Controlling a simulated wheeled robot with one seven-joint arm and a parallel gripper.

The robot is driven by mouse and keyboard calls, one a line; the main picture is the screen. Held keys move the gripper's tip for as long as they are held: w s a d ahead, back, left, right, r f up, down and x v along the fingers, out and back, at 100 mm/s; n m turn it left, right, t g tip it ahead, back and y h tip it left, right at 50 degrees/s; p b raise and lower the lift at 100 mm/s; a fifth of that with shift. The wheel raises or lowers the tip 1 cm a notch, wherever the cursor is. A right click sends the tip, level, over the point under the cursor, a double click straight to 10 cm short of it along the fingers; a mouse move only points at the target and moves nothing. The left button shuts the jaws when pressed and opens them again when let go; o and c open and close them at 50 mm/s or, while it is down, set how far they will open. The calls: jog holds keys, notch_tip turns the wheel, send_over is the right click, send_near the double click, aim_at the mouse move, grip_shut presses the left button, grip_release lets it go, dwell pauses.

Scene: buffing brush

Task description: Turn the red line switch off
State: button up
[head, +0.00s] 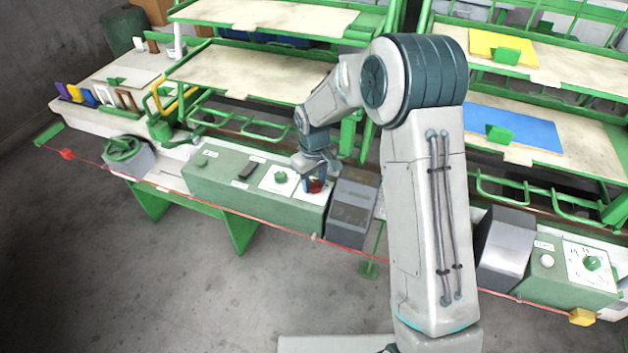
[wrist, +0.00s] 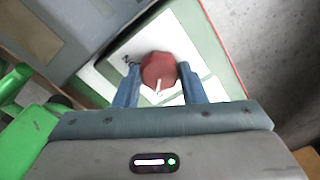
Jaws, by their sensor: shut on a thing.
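The red line switch (wrist: 158,70) is a red knob with a white pointer mark on a white plate (wrist: 130,45). In the wrist view the pointer aims down, toward my gripper's palm, and part of the plate's lettering is hidden. In the head view the red switch (head: 316,186) sits at the right end of the green control box (head: 232,186). My gripper (wrist: 160,82) has one blue finger on each side of the knob and is shut on it. In the head view my gripper (head: 314,180) reaches down over the switch and partly covers it.
A green knob (head: 280,177) on a white plate stands just left of the switch. A grey box (head: 351,213) stands close on its right. A red cord (head: 315,238) runs along the bench front. Green-framed shelves (head: 250,75) rise behind. The floor in front is clear.

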aim_at(313, 184)
jog(key=shift+a+r, duration=0.1)
dwell(0.3)
jog(key=o, duration=1)
notch_tip(313, 184, up, 14)
